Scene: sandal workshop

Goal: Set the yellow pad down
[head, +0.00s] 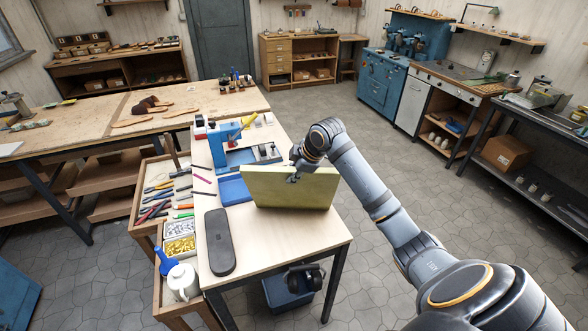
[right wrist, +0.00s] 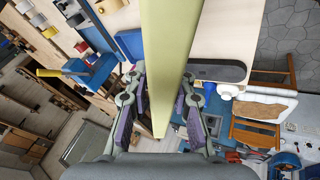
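The yellow pad (head: 290,187) is a thick, pale yellow-green slab. It stands on edge over the work table, its broad face turned to the head camera. My right gripper (head: 294,177) is at its upper edge. In the right wrist view the pad (right wrist: 168,60) runs between the two fingers of this gripper (right wrist: 162,88), with the fingertips against both sides. I cannot tell whether the pad's lower edge touches the table. My left gripper is not in view.
The work table (head: 290,246) is bare in front of the pad. A dark case (head: 219,242) lies front left; a blue tray (head: 235,190) and a blue press (head: 218,145) are beside and behind the pad. Tools and small-parts boxes fill the drawer (head: 150,216) on the left.

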